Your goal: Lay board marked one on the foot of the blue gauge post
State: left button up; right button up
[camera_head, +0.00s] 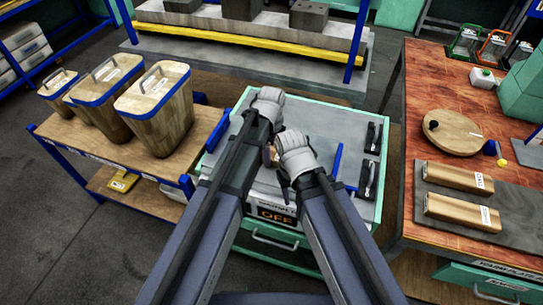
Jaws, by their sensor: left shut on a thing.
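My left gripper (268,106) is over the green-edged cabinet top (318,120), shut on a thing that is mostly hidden. A small tan-brown piece (268,155) shows between my two arms; I cannot tell whether it is that thing. My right gripper (293,147) is just right of and nearer than the left; its fingertips are unclear. A slim blue post (337,161) stands on the cabinet top to the right of my grippers; its foot is not clear. Two wooden blocks with white labels, a far one (452,176) and a near one (458,212), lie on the right bench; their marks are unreadable.
Two black handles (370,160) sit at the cabinet top's right edge. A sign reading OFF (274,214) is at its front. Several lidded wooden bins (155,105) stand on the left bench. A round wooden disc (455,131) lies on the right bench (425,90).

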pick_arm(q)
jog(key=shift+r, duration=0.1)
jog(key=shift+f, duration=0.25)
pick_arm(e)
jog(key=shift+f, duration=0.2)
pick_arm(q)
jog(key=o, duration=1.4)
jog(key=shift+r, duration=0.1)
pick_arm(e)
jog(key=shift+r, duration=0.1)
pick_arm(q)
jog(key=shift+r, duration=0.15)
pick_arm(e)
jog(key=shift+r, duration=0.15)
pick_arm(q)
notch_tip(320, 180, up, 12)
jog(key=p, duration=1.2)
pick_arm(e)
notch_tip(320, 180, up, 12)
